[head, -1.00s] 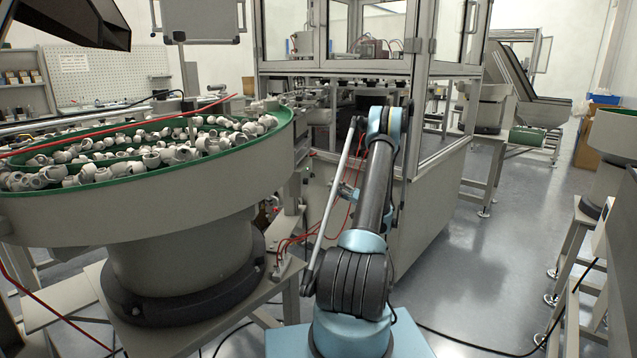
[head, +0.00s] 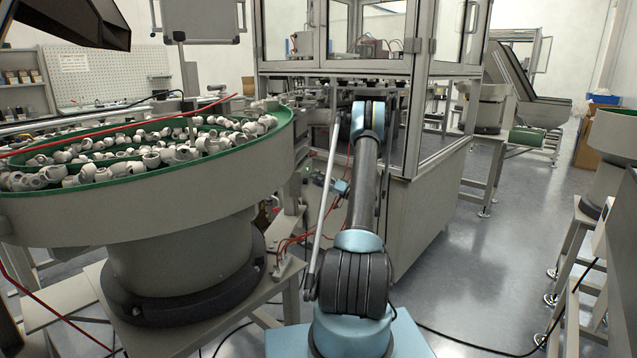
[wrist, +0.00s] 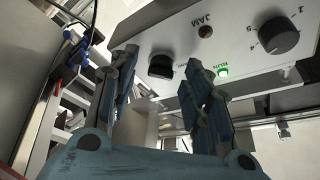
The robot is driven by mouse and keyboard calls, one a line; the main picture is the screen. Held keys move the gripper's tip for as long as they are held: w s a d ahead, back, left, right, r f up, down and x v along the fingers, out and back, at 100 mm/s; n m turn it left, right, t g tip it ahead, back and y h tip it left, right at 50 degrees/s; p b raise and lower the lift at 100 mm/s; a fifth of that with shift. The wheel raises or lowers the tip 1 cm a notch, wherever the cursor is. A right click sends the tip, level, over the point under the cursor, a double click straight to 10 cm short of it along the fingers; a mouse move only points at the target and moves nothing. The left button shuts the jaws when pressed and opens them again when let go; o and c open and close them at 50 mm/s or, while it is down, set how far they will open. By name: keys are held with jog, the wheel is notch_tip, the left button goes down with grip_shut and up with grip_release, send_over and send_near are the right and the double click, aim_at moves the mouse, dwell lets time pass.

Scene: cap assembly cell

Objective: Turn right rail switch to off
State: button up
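In the wrist view, a pale control panel (wrist: 235,45) carries a black rotary switch (wrist: 160,66) along its lower edge. The panel's lettering appears upside down. A green lamp (wrist: 223,72) marked RUN is lit beside the switch. My gripper (wrist: 158,63) is open, with its blue fingers apart. The switch shows between the two fingertips in the picture; I cannot tell how far away it is or whether a finger touches it. The switch's markings are not readable. In the head view my arm hides the panel and switch, and the gripper is mostly hidden too.
A dark numbered dial (wrist: 279,36) and a dark red JAM lamp (wrist: 205,31) share the panel. A large bowl feeder (head: 150,205) full of white caps stands left of my arm. The glazed machine cabinet (head: 425,215) is ahead.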

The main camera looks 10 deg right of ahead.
grip_shut()
jog(key=shift+m, duration=0.3)
jog(key=shift+s+r+m+h, duration=0.15)
jog(key=shift+m+h, duration=0.5)
jog(key=shift+m, duration=0.8)
jog(key=shift+w+r+m+h, duration=0.1)
jog(key=shift+m+h, duration=0.5)
jog(key=shift+m, duration=0.9)
jog(key=shift+s+r+m+h, duration=0.15)
jog(key=shift+m+h, duration=0.5)
jog(key=shift+m, duration=0.8)
